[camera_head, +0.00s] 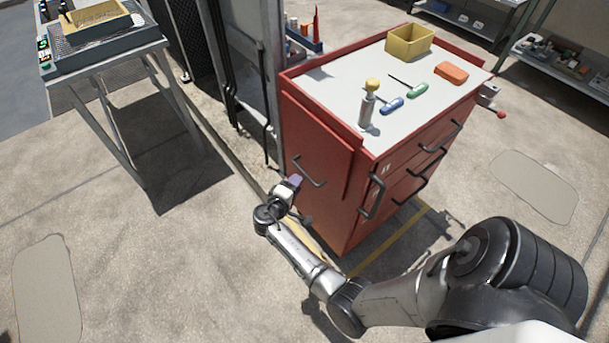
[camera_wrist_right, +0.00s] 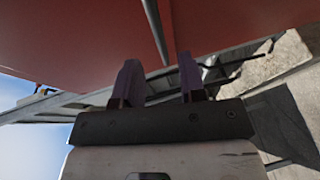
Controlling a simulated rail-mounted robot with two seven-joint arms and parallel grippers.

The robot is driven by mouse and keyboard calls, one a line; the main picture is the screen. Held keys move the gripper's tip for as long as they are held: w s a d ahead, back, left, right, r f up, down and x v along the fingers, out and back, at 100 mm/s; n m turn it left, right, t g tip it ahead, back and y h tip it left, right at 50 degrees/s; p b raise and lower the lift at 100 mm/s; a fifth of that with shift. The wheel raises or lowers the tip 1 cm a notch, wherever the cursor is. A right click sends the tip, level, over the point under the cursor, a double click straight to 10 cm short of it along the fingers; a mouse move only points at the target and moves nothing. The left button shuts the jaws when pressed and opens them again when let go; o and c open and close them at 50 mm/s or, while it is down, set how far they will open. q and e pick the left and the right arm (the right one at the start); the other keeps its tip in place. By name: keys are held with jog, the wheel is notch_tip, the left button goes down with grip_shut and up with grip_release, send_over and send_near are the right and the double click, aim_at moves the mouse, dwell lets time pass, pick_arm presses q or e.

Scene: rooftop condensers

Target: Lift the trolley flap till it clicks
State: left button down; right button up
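The red trolley (camera_head: 345,229) stands at centre right in the head view. Its flap (camera_head: 320,145) hangs down on the left side and has a dark bar handle (camera_head: 309,175). My right gripper (camera_head: 294,182) is beside the handle at its lower left end. In the right wrist view my right gripper (camera_wrist_right: 160,78) is open, its two fingers apart. The dark bar (camera_wrist_right: 155,30) runs across the red panel (camera_wrist_right: 75,35) and down toward the gap between the fingertips. I cannot tell whether they touch it. My left gripper is not in view.
The trolley's pale top (camera_head: 335,85) carries a yellow bin (camera_head: 409,42), an orange block (camera_head: 451,73), a yellow-knobbed cylinder (camera_head: 367,107) and blue and green-handled tools. A grey post (camera_head: 268,70) stands close behind the flap side. A table (camera_head: 105,60) stands at upper left. Floor at left is clear.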

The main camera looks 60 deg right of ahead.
aim_at(304, 172)
jog(key=d, duration=0.3)
jog(key=d+f+b, duration=0.1)
jog(key=d, duration=0.2)
jog(key=shift+d+f, duration=0.1)
jog(key=shift+d, duration=0.1)
grip_shut()
dwell(0.5)
